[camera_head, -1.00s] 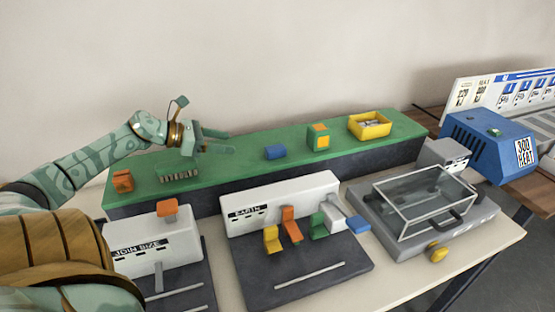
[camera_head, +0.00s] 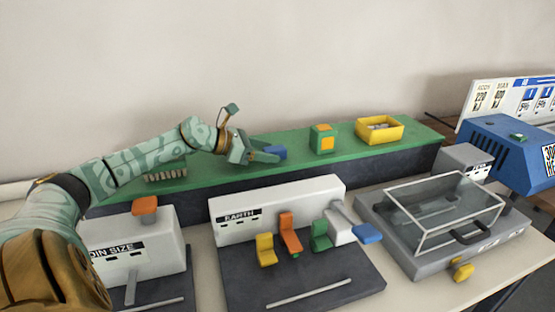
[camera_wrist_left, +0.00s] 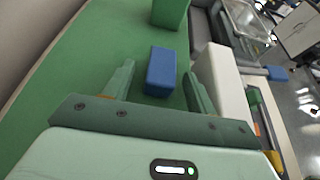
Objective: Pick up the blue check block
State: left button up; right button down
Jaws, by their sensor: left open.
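The blue check block (camera_head: 277,152) sits on the green top of the long raised bench. My left gripper (camera_head: 262,153) is open, with its fingers pointing at the block from its left side in the head view. In the left wrist view the block (camera_wrist_left: 160,72) lies ahead, between the lines of the two open fingertips (camera_wrist_left: 160,78). Its near end appears to reach between the tips. I cannot tell if a finger touches it. My right gripper is not in view.
A green and orange block (camera_head: 323,139) and a yellow bin (camera_head: 380,130) stand farther right on the green top (camera_head: 350,146). A brush-like strip (camera_head: 166,174) lies behind my left arm. White-backed stations (camera_head: 285,200) and a clear-lidded box (camera_head: 450,205) stand in front.

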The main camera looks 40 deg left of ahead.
pick_arm(q)
jog(key=c, duration=1.1)
jog(key=shift+r, duration=0.15)
